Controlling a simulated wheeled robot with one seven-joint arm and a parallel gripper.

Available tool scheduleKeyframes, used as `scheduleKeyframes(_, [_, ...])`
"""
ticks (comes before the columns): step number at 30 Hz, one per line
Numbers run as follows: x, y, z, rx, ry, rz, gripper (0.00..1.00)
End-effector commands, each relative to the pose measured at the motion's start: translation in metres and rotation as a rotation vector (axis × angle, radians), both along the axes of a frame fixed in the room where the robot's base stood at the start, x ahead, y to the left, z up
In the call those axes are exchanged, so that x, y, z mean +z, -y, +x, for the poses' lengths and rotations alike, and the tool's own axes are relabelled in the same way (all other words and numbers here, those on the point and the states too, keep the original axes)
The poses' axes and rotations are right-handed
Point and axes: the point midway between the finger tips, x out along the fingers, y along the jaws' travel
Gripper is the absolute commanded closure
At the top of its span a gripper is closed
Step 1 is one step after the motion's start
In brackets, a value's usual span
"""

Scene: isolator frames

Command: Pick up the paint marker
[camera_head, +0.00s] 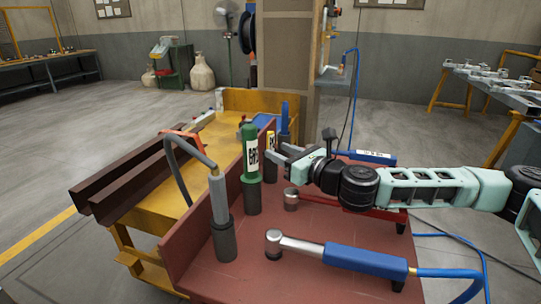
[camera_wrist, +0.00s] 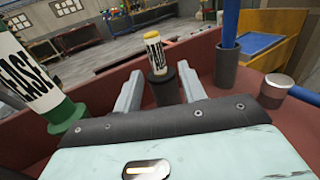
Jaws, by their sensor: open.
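The paint marker (camera_wrist: 155,55) is a small white cylinder with a yellow top and black lettering. It stands upright in a dark round holder (camera_wrist: 163,87), straight ahead of my fingers in the wrist view. In the head view the paint marker (camera_head: 270,137) shows just behind the green grease tube, its lower part partly hidden by my gripper. My gripper (camera_head: 277,154) is open and empty, reaching in from the right. In the wrist view its two fingers (camera_wrist: 160,84) point at the marker from either side, with the holder between their tips. Contact cannot be told.
The green grease tube (camera_head: 250,152) stands upright close left of my gripper. A grey torque tool (camera_head: 220,205) stands in front of it. A blue-handled tool (camera_head: 365,261) lies across the red tray (camera_head: 200,288). A blue upright tool (camera_wrist: 229,30) stands right of the marker.

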Motion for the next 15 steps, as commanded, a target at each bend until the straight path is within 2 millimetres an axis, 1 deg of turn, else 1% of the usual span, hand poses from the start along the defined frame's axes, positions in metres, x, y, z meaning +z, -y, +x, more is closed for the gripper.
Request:
scheduleKeyframes(3, [0.004, -0.014, 0.013, 0.002, 0.002, -0.001, 0.59])
scheduleKeyframes(7, [0.004, -0.025, 0.026, 0.001, 0.001, -0.001, 0.59])
scheduleKeyframes(10, [0.004, -0.028, 0.031, 0.001, 0.000, 0.000, 0.59])
scheduleKeyframes(15, [0.004, -0.029, 0.031, 0.001, 0.000, 0.000, 0.59])
